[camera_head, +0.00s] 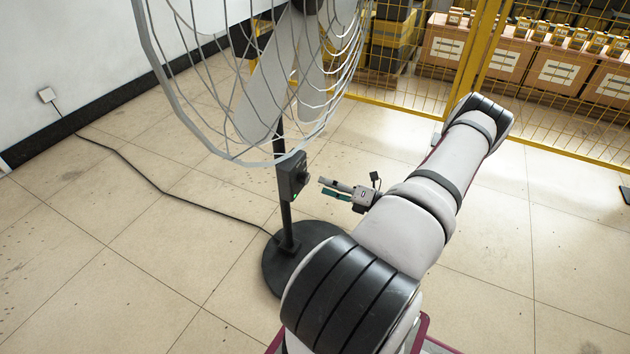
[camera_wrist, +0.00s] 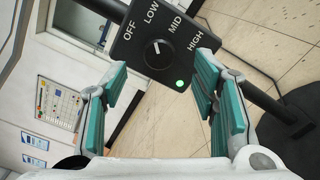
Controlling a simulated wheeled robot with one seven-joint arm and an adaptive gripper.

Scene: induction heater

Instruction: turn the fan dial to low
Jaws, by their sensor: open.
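The fan's black control box (camera_head: 291,177) is on the stand pole below the wire cage. In the wrist view the control box (camera_wrist: 142,47) carries the labels OFF, LOW, MID and HIGH around a black round dial (camera_wrist: 158,54). The dial's white mark points up and slightly left, roughly toward LOW. A green light shines beside the dial. My gripper (camera_head: 321,186) is just right of the box, apart from it. In the wrist view my gripper (camera_wrist: 162,66) is open, its teal-padded fingers to either side of the dial and not touching it.
The fan's wire cage (camera_head: 250,90) hangs above the box. Its round black base (camera_head: 275,270) stands on the tiled floor, with a power cable (camera_head: 150,183) running to the wall. A yellow mesh fence (camera_head: 420,100) and boxes stand behind. Open floor lies right of the fan.

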